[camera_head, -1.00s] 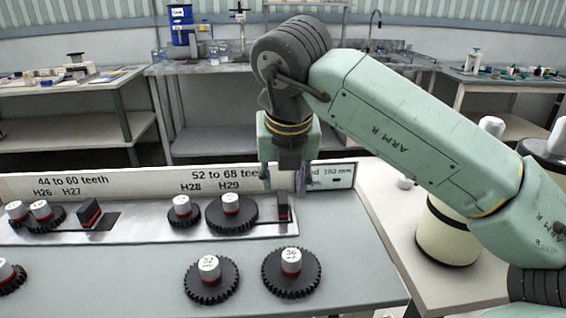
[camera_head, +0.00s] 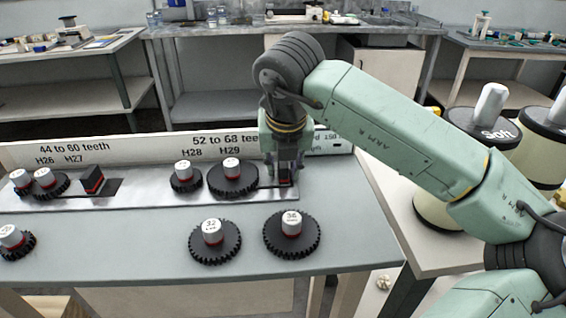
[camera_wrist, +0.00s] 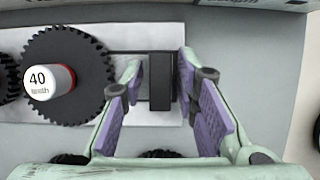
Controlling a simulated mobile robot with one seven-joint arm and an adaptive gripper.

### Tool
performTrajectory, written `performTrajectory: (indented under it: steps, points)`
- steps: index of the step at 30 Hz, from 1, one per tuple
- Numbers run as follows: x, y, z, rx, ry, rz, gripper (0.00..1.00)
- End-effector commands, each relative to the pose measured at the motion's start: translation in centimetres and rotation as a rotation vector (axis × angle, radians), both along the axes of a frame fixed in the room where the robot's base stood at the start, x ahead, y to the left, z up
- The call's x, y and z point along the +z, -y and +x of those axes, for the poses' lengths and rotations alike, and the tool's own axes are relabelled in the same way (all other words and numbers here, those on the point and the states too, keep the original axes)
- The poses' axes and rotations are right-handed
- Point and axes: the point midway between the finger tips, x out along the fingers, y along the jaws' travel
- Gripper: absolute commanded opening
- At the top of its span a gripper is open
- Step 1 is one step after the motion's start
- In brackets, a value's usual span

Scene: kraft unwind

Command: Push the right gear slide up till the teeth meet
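The right slide is a black upright block with red on it (camera_head: 286,176), at the right end of the metal plate under the "52 to 68 teeth" label. A thin bar joins it to the large black gear at H29 (camera_head: 216,186), whose white cap reads 40 in the wrist view (camera_wrist: 70,45). The smaller H28 gear (camera_head: 186,186) is just left of it; a narrow gap seems to show, but tooth contact is hard to tell. My gripper (camera_head: 285,172) is lowered over the block. In the wrist view the open fingers (camera_wrist: 160,75) straddle the block (camera_wrist: 160,82), with gaps on both sides.
The left slide block (camera_head: 92,180) and its gear pair (camera_head: 50,190) sit at the left. Loose gears marked 32 (camera_head: 215,245) and 36 (camera_head: 291,238) lie on the grey bench (camera_head: 130,245) in front. The label board (camera_head: 120,150) stands behind the plate.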

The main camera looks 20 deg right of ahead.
Motion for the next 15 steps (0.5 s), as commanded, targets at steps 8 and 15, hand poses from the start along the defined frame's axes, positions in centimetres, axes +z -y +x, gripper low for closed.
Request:
performTrajectory:
  steps: [8,15]
  points:
    - [0.03,-0.01,0.0,0.0,0.0,0.0,0.07]
    - [0.04,-0.02,0.01,0.0,0.001,0.001,0.0]
